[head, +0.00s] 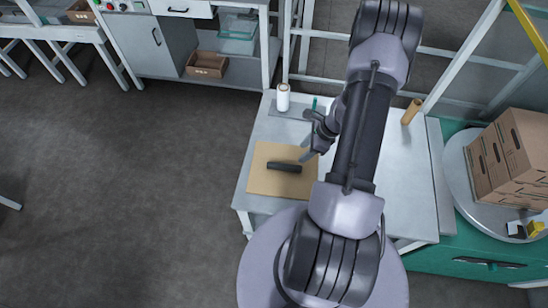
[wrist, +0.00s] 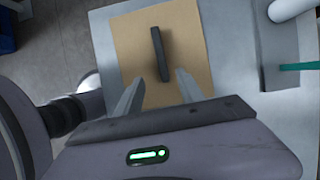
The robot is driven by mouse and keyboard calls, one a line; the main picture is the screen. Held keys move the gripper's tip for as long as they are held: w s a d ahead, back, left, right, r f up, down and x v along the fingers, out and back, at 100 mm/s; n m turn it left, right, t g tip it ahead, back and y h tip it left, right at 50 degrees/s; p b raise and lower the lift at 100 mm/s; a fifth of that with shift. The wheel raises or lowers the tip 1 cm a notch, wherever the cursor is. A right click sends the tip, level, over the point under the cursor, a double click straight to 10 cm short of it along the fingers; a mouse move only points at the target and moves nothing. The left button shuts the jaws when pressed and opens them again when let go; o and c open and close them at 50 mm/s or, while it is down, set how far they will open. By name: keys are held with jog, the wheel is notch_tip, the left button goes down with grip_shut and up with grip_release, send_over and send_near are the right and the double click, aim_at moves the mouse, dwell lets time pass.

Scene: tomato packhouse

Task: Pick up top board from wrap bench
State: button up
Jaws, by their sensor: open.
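A flat tan board (head: 261,182) lies on the left part of the pale wrap bench (head: 407,205). A dark bar like a handle (head: 284,167) lies across the board's middle. In the wrist view the board (wrist: 130,50) and the upright dark bar (wrist: 160,55) are ahead of my fingers. My gripper (wrist: 158,78) is open and empty, with its fingertips apart just short of the bar's near end. In the head view my gripper (head: 306,150) is over the board's upper right side. I cannot tell whether more boards lie beneath.
A white roll (head: 283,97) stands at the bench's back edge, beside a grey strip with a green piece (wrist: 298,66). A brown tube (head: 411,111) stands at the back right. Cartons (head: 525,140) sit on a round table at right. Open floor is at left.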

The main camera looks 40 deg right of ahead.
jog(key=b, duration=0.2)
send_over(285, 166)
jog(key=s+d, duration=0.2)
jog(key=s, duration=0.1)
jog(key=f, duration=0.7)
jog(key=shift+d+f, duration=0.15)
jog(key=shift+d, duration=0.05)
jog(key=b+x, duration=0.1)
jog(key=x, duration=0.2)
jog(key=w+b+x, duration=0.1)
jog(key=b+x, duration=0.1)
jog(key=x, duration=0.1)
jog(key=shift+w+a, duration=0.1)
jog(key=shift+a, duration=0.15)
jog(key=shift+r, duration=0.2)
jog(key=shift+c, duration=0.4)
grip_shut()
